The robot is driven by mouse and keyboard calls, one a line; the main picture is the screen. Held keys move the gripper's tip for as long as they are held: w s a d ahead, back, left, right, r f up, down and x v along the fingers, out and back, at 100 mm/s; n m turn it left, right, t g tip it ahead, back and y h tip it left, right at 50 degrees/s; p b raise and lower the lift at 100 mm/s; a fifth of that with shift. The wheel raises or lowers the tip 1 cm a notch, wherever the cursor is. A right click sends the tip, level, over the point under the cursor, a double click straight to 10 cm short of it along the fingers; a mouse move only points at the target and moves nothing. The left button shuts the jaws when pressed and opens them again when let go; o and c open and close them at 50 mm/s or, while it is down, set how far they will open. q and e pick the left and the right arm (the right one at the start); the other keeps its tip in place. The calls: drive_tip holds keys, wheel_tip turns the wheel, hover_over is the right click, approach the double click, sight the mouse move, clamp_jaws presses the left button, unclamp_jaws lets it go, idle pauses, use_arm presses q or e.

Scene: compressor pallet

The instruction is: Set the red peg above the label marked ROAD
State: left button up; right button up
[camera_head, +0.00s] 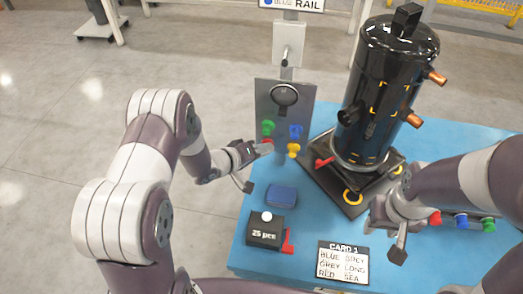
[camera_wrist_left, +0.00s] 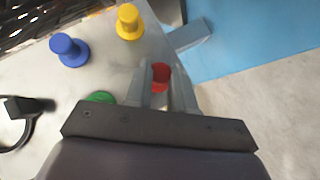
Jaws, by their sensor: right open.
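The red peg (camera_wrist_left: 160,76) sits between the two fingers of my left gripper (camera_wrist_left: 164,78) in the left wrist view, with a finger against each side. In the head view my left gripper (camera_head: 258,150) reaches the grey upright panel (camera_head: 268,92), and the red peg (camera_head: 267,141) is partly hidden there. Green (camera_head: 267,127), blue (camera_head: 296,131) and yellow (camera_head: 293,150) pegs are on the panel beside it. My right gripper (camera_head: 398,240) is open and empty over the table. No label reading ROAD is legible in view.
A black compressor (camera_head: 383,90) with copper stubs stands on the blue table (camera_head: 330,225). In front lie a blue block (camera_head: 282,196), a black "25 pcs" box (camera_head: 265,232) and a word card (camera_head: 343,263). A "BLUE RAIL" sign (camera_head: 293,4) tops the post.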

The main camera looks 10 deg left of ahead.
use_arm(q)
clamp_jaws()
drive_tip(key=s+p, duration=0.2)
drive_tip(key=s, duration=0.4)
drive_tip(key=shift+p, duration=0.35)
idle(0.4)
